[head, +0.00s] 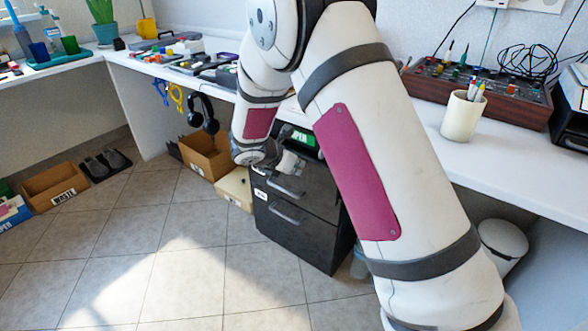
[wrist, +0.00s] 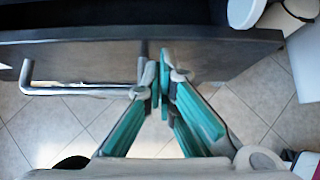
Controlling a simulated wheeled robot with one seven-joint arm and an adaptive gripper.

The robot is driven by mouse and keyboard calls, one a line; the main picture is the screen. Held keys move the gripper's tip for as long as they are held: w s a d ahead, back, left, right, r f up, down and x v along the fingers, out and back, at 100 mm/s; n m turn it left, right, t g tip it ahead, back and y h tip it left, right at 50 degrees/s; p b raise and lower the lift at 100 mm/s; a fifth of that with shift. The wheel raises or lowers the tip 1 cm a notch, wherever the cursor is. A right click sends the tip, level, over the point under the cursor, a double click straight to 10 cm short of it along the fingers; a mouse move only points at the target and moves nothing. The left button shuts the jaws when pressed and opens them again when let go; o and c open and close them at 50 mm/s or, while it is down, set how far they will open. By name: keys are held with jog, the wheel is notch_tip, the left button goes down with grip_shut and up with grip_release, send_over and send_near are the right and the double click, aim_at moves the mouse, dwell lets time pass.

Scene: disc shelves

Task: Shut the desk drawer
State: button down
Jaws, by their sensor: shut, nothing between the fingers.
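The dark grey desk drawer unit (head: 310,232) stands under the desk in the head view, with two bar handles on its front. The upper drawer's handle (head: 286,188) is just below my gripper (head: 291,163). In the wrist view the dark drawer front (wrist: 225,58) runs across the picture, with a black area behind its top edge. Its metal handle (wrist: 80,91) lies left of the fingers. My gripper (wrist: 160,82) is shut and empty, its teal fingertips close to the drawer front beside the handle's right end. I cannot tell whether they touch. My arm hides part of the unit.
A cardboard box (head: 205,158) and a cream box (head: 234,188) sit on the floor left of the unit. A white bin (head: 502,240) stands to the right. The desk edge (head: 520,193) overhangs. Tiled floor in front is clear.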

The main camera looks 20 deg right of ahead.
aim_at(305, 157)
jog(key=shift+d, duration=0.1)
jog(key=shift+w+d+p, duration=0.4)
jog(key=shift+w+d, duration=0.35)
jog(key=shift+d, duration=0.25)
jog(key=shift+w+d+p, duration=0.4)
jog(key=shift+w+d, duration=0.3)
jog(key=shift+d, duration=0.25)
jog(key=shift+r, duration=0.1)
